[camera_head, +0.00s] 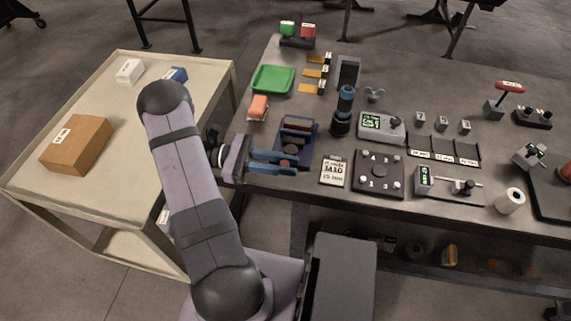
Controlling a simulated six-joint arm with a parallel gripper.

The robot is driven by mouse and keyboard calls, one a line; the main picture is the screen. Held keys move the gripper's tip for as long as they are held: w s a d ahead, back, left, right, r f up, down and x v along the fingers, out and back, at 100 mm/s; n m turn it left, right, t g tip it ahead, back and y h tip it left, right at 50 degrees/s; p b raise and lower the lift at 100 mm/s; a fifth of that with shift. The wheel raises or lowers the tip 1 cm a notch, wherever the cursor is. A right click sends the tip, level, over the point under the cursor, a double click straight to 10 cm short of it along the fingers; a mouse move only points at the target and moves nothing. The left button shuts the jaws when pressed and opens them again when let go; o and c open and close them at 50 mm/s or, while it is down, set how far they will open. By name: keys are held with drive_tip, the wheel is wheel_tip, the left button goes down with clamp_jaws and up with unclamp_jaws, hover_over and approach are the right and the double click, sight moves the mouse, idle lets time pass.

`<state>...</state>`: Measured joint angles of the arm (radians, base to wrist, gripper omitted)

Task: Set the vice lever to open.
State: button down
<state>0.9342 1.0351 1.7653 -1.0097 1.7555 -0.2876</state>
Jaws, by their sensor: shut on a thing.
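A dark blue fixture (309,143) with upright blocks and a round dark part stands at the table's left front edge. It looks like the vice, though I cannot be sure. My gripper (293,164) reaches in from the left at the fixture's front side, its two blue fingers pointing right. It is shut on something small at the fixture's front. The fingers hide what is held, and I cannot make out a lever or its position.
An orange-topped block (258,105) and a green tray (273,79) lie behind my gripper. A beige cart (105,88) with a brown box (76,144) stands at left.

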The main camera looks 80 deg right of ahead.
drive_tip(key=c, duration=1.6)
unclamp_jaws()
drive_tip(key=shift+w, duration=0.1)
drive_tip(key=w+b, duration=0.1)
drive_tip(key=w, duration=0.1)
drive_tip(key=w+b, duration=0.2)
drive_tip(key=w, duration=0.1)
drive_tip(key=shift+w+a+f, duration=0.15)
drive_tip(key=shift+w, duration=0.95)
